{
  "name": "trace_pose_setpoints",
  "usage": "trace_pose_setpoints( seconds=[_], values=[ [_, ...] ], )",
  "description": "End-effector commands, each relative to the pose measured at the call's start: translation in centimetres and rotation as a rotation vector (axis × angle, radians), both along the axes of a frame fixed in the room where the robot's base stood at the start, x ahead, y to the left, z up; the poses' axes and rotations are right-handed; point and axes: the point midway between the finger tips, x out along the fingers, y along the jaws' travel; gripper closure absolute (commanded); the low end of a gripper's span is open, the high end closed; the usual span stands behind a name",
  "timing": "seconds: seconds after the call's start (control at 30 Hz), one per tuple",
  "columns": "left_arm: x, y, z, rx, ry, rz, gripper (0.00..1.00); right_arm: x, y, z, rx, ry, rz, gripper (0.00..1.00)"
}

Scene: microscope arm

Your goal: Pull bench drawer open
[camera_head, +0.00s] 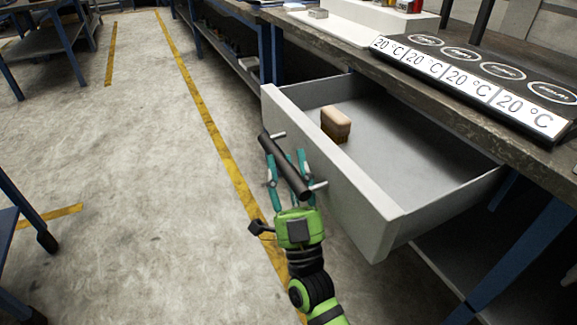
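The bench drawer (385,195) is pulled well out from under the bench top, with its grey inside in view. Its dark bar handle (284,165) stands off the front panel on two metal posts. My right gripper (287,160), with teal fingers and a green body, is at the handle. One finger shows on each side of the bar. Whether the fingers press on the bar is not clear. A small brown block with a pale top (336,124) lies in the drawer. My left gripper is not in view.
The bench top (400,85) carries a hot-plate unit (480,75) with several "20 °C" displays. Blue bench legs (525,262) stand below right. The concrete floor (140,200) on the left is clear, crossed by yellow lines.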

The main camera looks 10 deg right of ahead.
Motion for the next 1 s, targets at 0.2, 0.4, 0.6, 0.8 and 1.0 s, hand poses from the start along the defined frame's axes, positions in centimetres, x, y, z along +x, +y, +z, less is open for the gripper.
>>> trace_pose_setpoints(
  seconds=[0.2,0.4,0.6,0.8,1.0],
  values=[
    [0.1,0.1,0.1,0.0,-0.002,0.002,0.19,-0.5,-0.1,-0.5,-0.002,0.001,-0.002,0.55],
    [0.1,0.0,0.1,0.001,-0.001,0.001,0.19,-3.0,-0.5,-3.1,-0.004,0.006,-0.002,0.55],
    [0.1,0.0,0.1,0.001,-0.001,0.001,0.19,-6.0,-0.9,-6.1,-0.003,0.005,0.0,0.55],
    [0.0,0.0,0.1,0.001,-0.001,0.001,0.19,-8.0,-1.3,-7.9,-0.001,0.002,0.0,0.55],
    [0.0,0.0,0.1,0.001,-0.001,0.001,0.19,-8.6,-1.4,-8.3,0.0,-0.001,0.0,0.55]
  ],
)
